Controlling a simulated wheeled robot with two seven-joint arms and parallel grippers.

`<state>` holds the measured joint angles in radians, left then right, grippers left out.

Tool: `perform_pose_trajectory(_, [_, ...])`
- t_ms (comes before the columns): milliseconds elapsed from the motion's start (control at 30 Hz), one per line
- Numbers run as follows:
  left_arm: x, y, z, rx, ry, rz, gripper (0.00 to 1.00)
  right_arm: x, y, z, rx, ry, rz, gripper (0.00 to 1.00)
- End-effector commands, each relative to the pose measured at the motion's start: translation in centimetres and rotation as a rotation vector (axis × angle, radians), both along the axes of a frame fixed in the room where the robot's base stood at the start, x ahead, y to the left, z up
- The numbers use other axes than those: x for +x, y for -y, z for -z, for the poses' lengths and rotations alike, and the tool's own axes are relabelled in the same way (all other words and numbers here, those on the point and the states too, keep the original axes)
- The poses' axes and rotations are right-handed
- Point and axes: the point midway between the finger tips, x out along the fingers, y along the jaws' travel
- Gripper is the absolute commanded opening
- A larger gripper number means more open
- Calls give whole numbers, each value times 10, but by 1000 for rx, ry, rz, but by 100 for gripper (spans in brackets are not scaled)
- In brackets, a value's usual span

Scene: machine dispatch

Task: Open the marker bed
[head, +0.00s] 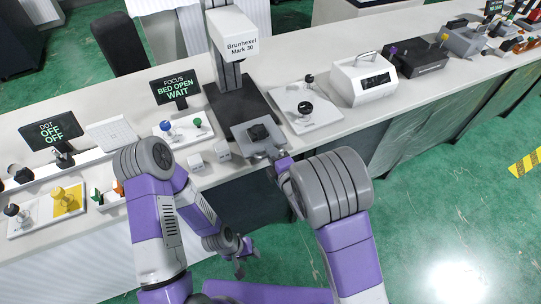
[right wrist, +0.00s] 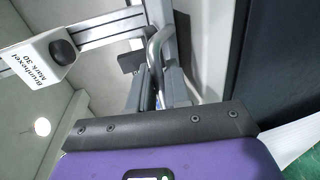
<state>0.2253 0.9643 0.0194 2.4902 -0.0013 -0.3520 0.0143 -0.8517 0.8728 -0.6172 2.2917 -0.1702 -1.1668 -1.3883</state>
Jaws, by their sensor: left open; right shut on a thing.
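The marker, labelled Brunhexel Mark 30 (head: 240,45), stands at the counter's middle on a black base (head: 240,104); its head also shows in the right wrist view (right wrist: 40,58). Its grey bed (head: 243,146) sits forward of the base at the counter's front edge, with a dark block (head: 258,132) on it. My right gripper (head: 280,165) is at the bed's front. In the right wrist view its fingers (right wrist: 158,88) are shut on a curved metal handle (right wrist: 157,48). My left gripper (head: 243,262) is open and empty, low in front of the counter.
A screen (head: 174,88) reads "FOCUS BED OPEN WAIT". Two small pale blocks (head: 222,149) stand left of the bed. A tray with blue and green knobs (head: 183,129) is further left. A panel with black knobs (head: 307,109) and a white box (head: 362,79) stand to the right.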

Motion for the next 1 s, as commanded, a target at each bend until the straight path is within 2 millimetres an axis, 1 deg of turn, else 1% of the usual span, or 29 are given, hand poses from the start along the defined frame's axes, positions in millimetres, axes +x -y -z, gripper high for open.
perform_pose_trajectory(33, [0,0,0,0,0,0,43,-4,0,3,-4,-9,-6,0])
perform_pose_trajectory(167, [0,0,-1,0,0,1,43,-4,0,3,-5,-11,-5,0])
perform_pose_trajectory(200, [0,0,-1,0,0,1,43,-4,0,3,-5,-11,-5,22])
perform_pose_trajectory(267, [0,0,0,0,0,1,43,-4,0,3,-5,-11,-4,31])
perform_pose_trajectory(533, [0,0,-1,0,-1,1,43,-3,0,2,-2,-7,-3,31])
perform_pose_trajectory(633, [0,0,-1,0,-1,1,43,-7,3,1,-3,-8,-2,31])
perform_pose_trajectory(767, [0,0,-4,0,-1,1,43,-21,11,-3,-2,-9,-2,31])
perform_pose_trajectory(967, [0,0,-8,0,-1,1,43,-49,26,-10,-2,-10,-2,31])
perform_pose_trajectory(1000, [0,0,-12,0,-1,1,43,-53,29,-12,-3,-11,-3,31])
